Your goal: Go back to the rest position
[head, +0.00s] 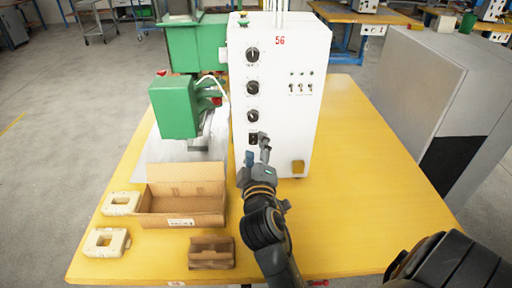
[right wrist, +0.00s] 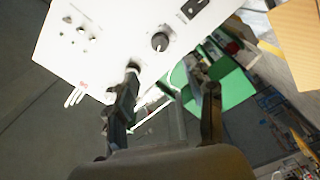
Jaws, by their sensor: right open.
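My right gripper (head: 257,152) is in front of the lower left part of the white control box (head: 310,130), next to the lowest black control (head: 253,138). In the right wrist view the right gripper (right wrist: 170,85) has its two fingers apart with nothing held between them. One fingertip appears close to a black knob on the white panel (right wrist: 110,45); whether it touches cannot be told. My left gripper is not in view.
The green machine (head: 174,107) stands left of the control box. An open cardboard box (head: 182,221), a smaller brown box (head: 211,260) and two cream blocks (head: 105,242) lie at the table's front left. The yellow table (head: 370,200) is clear at right; a grey cabinet (head: 415,85) stands beyond.

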